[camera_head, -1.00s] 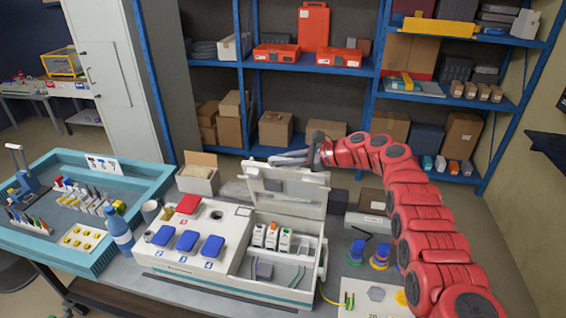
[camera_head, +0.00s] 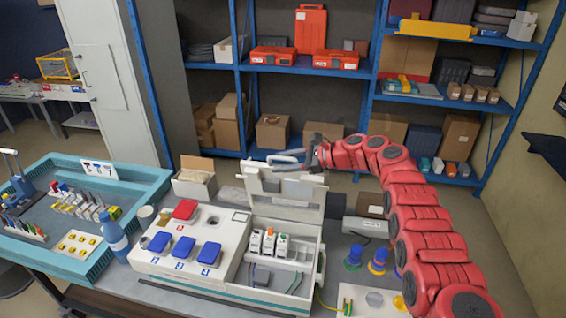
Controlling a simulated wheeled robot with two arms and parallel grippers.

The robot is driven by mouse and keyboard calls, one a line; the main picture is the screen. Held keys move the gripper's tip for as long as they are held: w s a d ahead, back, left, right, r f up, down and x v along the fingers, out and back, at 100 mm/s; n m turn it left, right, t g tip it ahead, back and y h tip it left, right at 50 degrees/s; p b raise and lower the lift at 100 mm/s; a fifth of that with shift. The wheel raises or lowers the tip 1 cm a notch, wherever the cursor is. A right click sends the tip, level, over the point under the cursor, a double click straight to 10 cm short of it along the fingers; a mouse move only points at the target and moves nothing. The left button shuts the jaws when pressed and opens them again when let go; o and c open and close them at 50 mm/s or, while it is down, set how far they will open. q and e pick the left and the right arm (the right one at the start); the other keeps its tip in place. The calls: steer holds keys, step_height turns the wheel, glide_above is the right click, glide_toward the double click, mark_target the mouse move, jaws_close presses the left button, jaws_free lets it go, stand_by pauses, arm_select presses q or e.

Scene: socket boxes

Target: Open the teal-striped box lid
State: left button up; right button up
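The teal-striped box (camera_head: 270,300) stands on the bench in front of me, white with a teal stripe low on its front. Its lid (camera_head: 290,196) is raised to near upright at the back of the right compartment. Inside that compartment are several white modules (camera_head: 268,242) and some wiring. My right gripper (camera_head: 285,160) is at the lid's upper edge, its grey fingers pointing left. I cannot tell whether the fingers are apart or closed, or whether they touch the lid. My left gripper is not in view.
Left of the open compartment, the white panel (camera_head: 228,225) carries blue covers and a red one. A blue bottle (camera_head: 113,237) and a teal tray (camera_head: 55,262) stand further left. Coloured spools (camera_head: 376,261) stand to the right, near my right arm. Blue shelving (camera_head: 364,70) is behind.

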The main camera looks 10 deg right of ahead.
steer(key=b+v, duration=0.6)
steer(key=v, duration=1.1)
steer(key=shift+d, duration=0.2)
stand_by(0.4)
